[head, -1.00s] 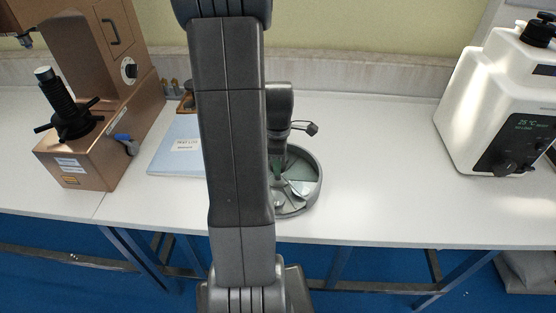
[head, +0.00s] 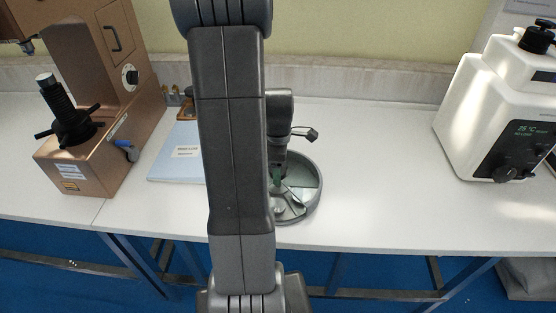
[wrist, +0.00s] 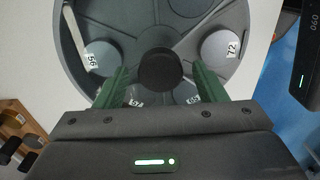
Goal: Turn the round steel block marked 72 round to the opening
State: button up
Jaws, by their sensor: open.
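In the wrist view, the round steel block marked 72 (wrist: 220,47) sits at the right side of a round grey dish (wrist: 240,75). A block marked 56 (wrist: 103,55) is at the left. Two more numbered blocks near the bottom are partly hidden by my fingers. My gripper (wrist: 160,72) is open, its green fingers on either side of the dark central knob (wrist: 160,71); I cannot tell whether they touch it. In the head view, my gripper (head: 276,172) is down over the dish (head: 318,205), partly hidden by my arm. I cannot make out the opening clearly.
A copper-coloured hardness tester (head: 75,172) stands at the left, beside a pale blue booklet (head: 178,165). A white tester (head: 465,125) with a display stands at the right. The white bench (head: 385,190) is clear between the dish and the white tester.

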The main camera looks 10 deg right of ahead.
notch_tip(320, 180, up, 14)
jog(key=shift+f, duration=0.15)
dwell(0.3)
jog(key=shift+f, duration=0.1)
notch_tip(320, 180, down, 14)
jog(key=shift+r, duration=0.15)
dwell(0.6)
jog(key=shift+r, duration=0.15)
